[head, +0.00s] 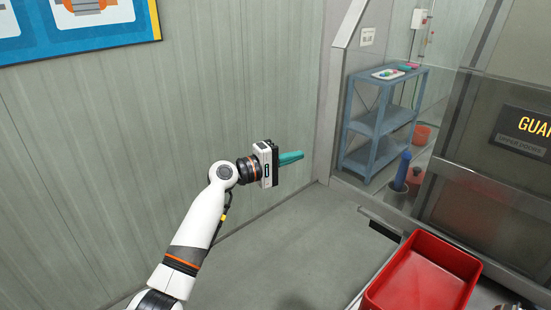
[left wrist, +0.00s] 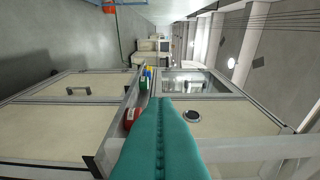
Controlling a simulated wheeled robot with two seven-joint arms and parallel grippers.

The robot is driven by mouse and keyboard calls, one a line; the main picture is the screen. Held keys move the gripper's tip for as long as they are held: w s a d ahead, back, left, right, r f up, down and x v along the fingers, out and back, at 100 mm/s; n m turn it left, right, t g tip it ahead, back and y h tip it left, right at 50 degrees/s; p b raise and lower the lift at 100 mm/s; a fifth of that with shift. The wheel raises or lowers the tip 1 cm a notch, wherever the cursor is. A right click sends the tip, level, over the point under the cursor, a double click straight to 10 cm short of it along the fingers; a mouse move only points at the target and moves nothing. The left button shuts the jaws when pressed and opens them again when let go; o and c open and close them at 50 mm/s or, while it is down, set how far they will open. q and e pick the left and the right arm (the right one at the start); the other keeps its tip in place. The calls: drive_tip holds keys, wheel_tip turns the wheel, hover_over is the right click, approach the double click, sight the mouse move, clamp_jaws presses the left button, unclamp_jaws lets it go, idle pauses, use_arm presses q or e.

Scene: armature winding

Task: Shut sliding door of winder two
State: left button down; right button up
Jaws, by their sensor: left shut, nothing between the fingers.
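My left arm reaches in from the left in the head view. Its gripper (head: 291,158) has teal fingers pressed together, empty, and points right in front of the grey wall. The shut fingers (left wrist: 164,105) also fill the lower middle of the left wrist view. A grey framed panel (head: 485,190) with a dark sign reading "GUA…" stands at the right edge of the head view, cut off by the picture. It is well apart from the gripper. I cannot tell whether this is winder two's sliding door, or how far any door is open. My right gripper is not in view.
A red tray (head: 422,278) sits at the lower right. A blue shelf (head: 378,140) stands behind a clear panel. The grey floor (head: 290,240) near my gripper is clear. The left wrist view shows a cream cabinet (left wrist: 60,125) with a handle, seen sideways.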

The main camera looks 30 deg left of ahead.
use_arm(q)
drive_tip(key=d, duration=0.1)
drive_tip(key=d+p, duration=0.1)
drive_tip(key=d, duration=0.2)
drive_tip(key=shift+s+d+f+p, duration=0.1)
drive_tip(key=shift+s+p, duration=0.25)
drive_tip(key=shift+p, duration=0.05)
